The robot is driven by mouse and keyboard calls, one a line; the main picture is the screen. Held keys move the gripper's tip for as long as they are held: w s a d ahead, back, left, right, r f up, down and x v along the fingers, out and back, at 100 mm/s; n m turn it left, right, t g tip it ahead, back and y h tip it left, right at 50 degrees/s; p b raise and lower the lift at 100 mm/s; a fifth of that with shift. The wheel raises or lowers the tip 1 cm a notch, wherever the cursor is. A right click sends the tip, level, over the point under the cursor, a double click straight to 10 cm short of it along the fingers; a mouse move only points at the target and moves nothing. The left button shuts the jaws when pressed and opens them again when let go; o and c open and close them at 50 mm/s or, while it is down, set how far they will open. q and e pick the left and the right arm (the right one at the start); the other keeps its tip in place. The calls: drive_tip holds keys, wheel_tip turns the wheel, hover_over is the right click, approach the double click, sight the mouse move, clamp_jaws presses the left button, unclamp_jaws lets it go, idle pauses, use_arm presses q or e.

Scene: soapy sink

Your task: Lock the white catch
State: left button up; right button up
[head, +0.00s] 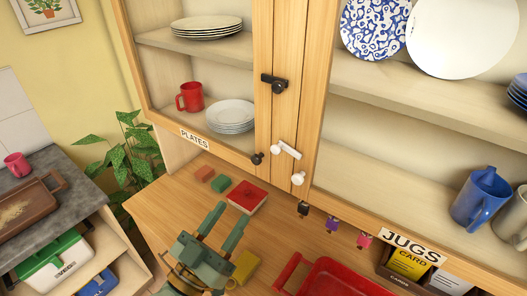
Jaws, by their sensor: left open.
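The white catch (287,150) is a small white bar low on the wooden door frames of the cupboard (290,60), near the line where the two doors meet. It slants slightly down to the right; I cannot tell whether it is engaged. A black catch (279,86) sits higher on the same frames. A white knob (298,178) is just below the white catch, and a black knob (257,158) is to its lower left. My left gripper (229,216) is green, open and empty, below and left of the white catch, apart from it. My right gripper is out of view.
A red book (247,197) and small green (221,184) and orange (204,173) blocks lie on the wooden counter below the doors. A yellow block (246,267) is beside my gripper. A red tray (335,280) is lower right. Small charms (332,225) hang along the cupboard's lower edge.

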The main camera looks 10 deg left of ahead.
sight(274, 151)
use_arm(q)
drive_tip(key=p+x, duration=0.3)
drive_tip(key=x, duration=1.1)
drive_tip(key=shift+w+d+r+p, duration=0.15)
drive_tip(key=shift+w+r+p, duration=0.15)
drive_tip(key=shift+w+d+r, duration=0.1)
drive_tip(key=shift+w+d, duration=0.1)
drive_tip(key=shift+w, duration=0.25)
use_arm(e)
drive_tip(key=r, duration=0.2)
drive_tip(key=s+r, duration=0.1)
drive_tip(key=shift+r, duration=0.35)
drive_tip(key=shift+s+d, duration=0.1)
